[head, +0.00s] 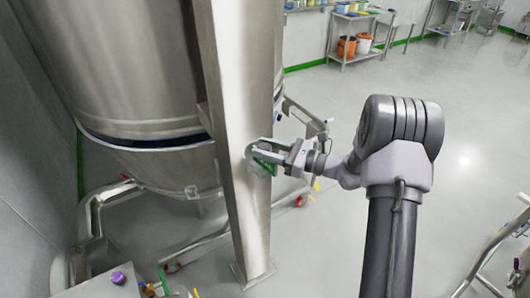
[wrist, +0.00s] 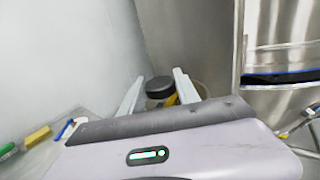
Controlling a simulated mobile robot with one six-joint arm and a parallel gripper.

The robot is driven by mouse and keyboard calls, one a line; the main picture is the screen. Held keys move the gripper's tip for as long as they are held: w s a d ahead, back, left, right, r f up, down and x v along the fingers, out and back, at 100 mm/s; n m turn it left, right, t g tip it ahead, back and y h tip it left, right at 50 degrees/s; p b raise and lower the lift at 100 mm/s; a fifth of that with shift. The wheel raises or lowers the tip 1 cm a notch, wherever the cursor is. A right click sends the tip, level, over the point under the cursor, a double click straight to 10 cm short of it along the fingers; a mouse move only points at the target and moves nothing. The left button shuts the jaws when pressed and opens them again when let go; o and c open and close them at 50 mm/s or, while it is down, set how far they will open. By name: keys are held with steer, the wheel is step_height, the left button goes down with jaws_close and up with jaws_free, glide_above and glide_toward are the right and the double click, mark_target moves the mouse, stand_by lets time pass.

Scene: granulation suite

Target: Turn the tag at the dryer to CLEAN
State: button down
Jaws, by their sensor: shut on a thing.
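The dryer is the large steel vessel (head: 145,70) at the left of the head view, and its wall also shows at the right of the wrist view (wrist: 285,55). A small green tag (head: 265,167) is at the front of the steel column (head: 238,110) beside the vessel. My gripper (head: 262,154) reaches in from the right at the column, and its jaws are shut on the tag. The tag's wording is too small to read. In the wrist view both fingers of my gripper (wrist: 158,86) show, but I cannot make out the tag between them.
Beyond the fingers in the wrist view is a round black-topped thing (wrist: 160,87). Steel pipes (head: 95,215) run below the vessel. A shelf cart (head: 355,40) with orange buckets stands at the back. The floor at right is mostly clear, with a metal rail (head: 500,240) at the edge.

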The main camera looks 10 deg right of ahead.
steer(key=n+g+y+b, duration=0.1)
steer(key=n+g, duration=0.1)
steer(key=g, duration=0.1)
steer(key=n+g+y+b, duration=0.1)
steer(key=n+g, duration=0.1)
steer(key=g, duration=0.1)
steer(key=shift+w+f+y+b, duration=0.1)
steer(key=shift+f+y+b, duration=0.05)
steer(key=shift+y+b, duration=0.25)
steer(key=shift+n+g+y+b, duration=0.3)
steer(key=shift+n+g+b, duration=0.4)
steer(key=shift+n+g, duration=1.1)
steer(key=shift+r+g, duration=0.2)
steer(key=shift+g, duration=0.5)
steer(key=c, duration=0.9)
jaws_free()
steer(key=shift+a, duration=0.15)
